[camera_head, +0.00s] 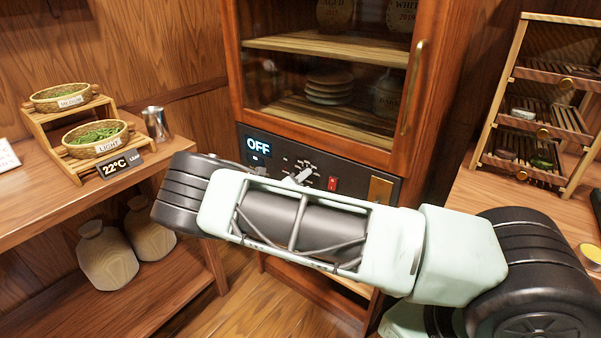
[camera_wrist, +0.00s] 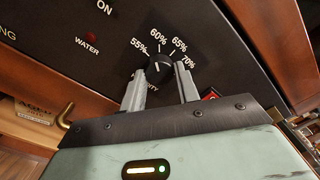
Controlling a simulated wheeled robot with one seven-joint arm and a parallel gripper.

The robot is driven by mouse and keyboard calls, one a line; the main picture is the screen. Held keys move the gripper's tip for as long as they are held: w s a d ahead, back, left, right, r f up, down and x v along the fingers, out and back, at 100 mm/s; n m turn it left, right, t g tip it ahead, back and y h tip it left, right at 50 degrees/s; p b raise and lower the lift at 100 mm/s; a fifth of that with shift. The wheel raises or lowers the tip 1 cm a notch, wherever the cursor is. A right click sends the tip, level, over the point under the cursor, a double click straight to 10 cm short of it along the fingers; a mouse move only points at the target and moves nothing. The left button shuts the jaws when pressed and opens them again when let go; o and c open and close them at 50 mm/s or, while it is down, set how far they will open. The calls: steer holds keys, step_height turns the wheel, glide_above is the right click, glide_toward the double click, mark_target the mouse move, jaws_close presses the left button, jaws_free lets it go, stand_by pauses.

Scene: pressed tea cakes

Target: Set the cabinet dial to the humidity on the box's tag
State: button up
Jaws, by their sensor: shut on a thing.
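The cabinet dial (camera_wrist: 160,68) is a black round knob on the dark control panel (camera_wrist: 60,45). Its scale reads 55%, 60%, 65% and 70%. A small pale mark shows on the knob, pointing up toward the 55% to 60% side, but I cannot read it exactly. My gripper (camera_wrist: 161,80) has a pale finger on each side of the knob and is shut on it. In the head view the panel (camera_head: 255,162) sits below the glass door, and my arm hides part of it. I see no readable humidity tag on a box.
The panel display (camera_head: 258,145) reads OFF. A red switch (camera_head: 333,184) is right of the dial. A bamboo stand (camera_head: 60,130) with two baskets, a 22°C sign (camera_head: 118,163) and a metal cup (camera_head: 155,123) is at left. A drawer rack (camera_head: 545,100) stands at right.

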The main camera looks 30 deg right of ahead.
steer(key=n+p, duration=0.1)
steer(key=n, duration=0.4)
steer(key=shift+n+p, duration=0.3)
steer(key=shift+p, duration=0.1)
stand_by(0.3)
steer(key=o, duration=1)
steer(key=shift+c, duration=0.2)
steer(key=b+v, duration=0.2)
steer(key=v, duration=1.5)
steer(key=shift+a, duration=0.25)
